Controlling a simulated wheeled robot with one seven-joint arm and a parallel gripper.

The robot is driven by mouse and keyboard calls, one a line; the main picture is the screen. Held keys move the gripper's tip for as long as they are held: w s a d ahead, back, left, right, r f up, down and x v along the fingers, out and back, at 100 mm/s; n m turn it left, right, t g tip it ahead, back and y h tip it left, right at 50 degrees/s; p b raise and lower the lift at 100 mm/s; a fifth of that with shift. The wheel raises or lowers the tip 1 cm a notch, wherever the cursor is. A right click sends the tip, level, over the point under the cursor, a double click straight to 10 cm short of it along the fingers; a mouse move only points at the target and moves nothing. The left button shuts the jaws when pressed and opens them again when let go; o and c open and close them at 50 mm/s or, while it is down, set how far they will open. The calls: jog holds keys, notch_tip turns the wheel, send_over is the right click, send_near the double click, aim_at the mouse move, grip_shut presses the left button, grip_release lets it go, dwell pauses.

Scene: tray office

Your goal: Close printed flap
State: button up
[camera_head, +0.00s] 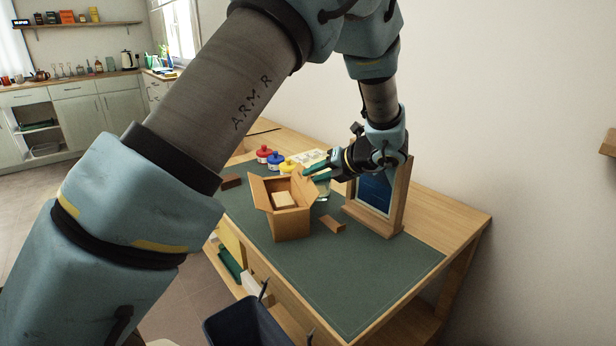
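A small open cardboard box (291,225) stands upright on the green desk mat (345,275). Its left flap (260,194) and its right flap (303,188) stand up and lean outward. I cannot make out print on either flap. A pale block-like item (283,199) lies inside the box. My gripper (316,172) is just right of the box, near the top of the right flap. Its two green fingers look apart, with nothing clearly between them. I cannot tell whether a finger touches the flap.
A framed blue panel (376,192) stands close to the right of my gripper. A small brown block (333,225) lies right of the box. A red-capped bottle (264,153) and a blue-capped bottle (275,160) stand behind. The mat's front right is clear.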

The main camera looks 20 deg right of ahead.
aim_at(308, 178)
jog(key=shift+x, duration=1.75)
grip_shut()
